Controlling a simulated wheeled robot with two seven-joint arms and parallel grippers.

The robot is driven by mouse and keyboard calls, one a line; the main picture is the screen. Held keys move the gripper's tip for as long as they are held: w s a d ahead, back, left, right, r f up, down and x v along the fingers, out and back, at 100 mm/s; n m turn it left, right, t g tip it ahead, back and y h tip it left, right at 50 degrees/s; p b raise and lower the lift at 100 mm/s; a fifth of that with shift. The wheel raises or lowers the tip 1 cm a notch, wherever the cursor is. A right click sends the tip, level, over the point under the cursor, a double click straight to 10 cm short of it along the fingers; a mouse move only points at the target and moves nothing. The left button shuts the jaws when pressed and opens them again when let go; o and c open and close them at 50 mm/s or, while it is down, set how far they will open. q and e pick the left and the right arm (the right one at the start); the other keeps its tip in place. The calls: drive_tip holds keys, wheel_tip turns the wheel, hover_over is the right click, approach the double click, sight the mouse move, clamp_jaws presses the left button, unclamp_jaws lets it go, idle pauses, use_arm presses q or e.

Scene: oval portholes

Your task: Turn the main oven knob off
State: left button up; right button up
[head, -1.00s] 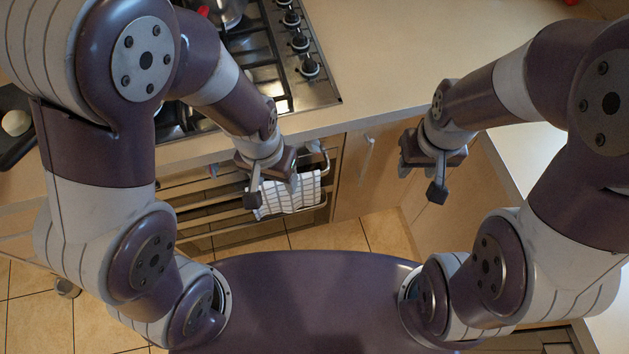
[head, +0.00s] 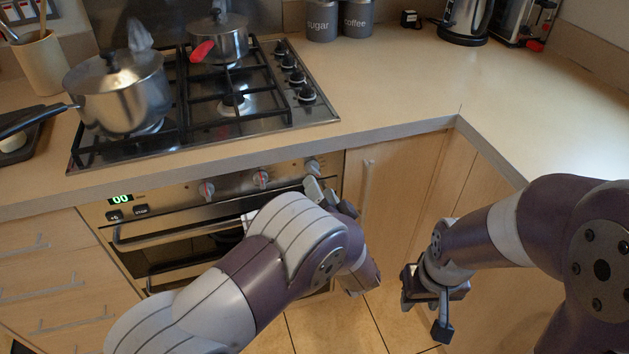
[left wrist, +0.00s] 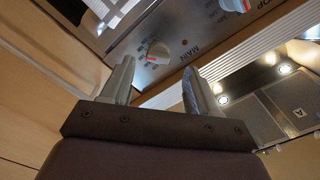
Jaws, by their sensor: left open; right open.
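The main oven knob (head: 312,166) is the rightmost of three knobs on the oven's front panel. In the left wrist view, the main knob (left wrist: 158,52) is light with an orange-red mark, next to the printed word MAIN. My left gripper (head: 320,191) is open just in front of and below this knob. In the left wrist view, the fingers of the left gripper (left wrist: 159,68) stand apart with the knob showing between and beyond them; contact cannot be told. My right gripper (head: 424,303) is open and empty, in front of the right-hand cabinets.
Two more knobs, a middle one (head: 261,178) and a left one (head: 207,189), sit on the panel. The oven handle (head: 170,235) runs below. The counter edge (head: 400,140) overhangs above. A large pot (head: 120,95) and a smaller pan (head: 218,40) stand on the hob.

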sight(313, 169)
use_arm(q)
drive_tip(key=x, duration=0.5)
drive_tip(key=shift+w, duration=0.15)
drive_tip(key=shift+c, duration=0.2)
drive_tip(key=c, duration=1)
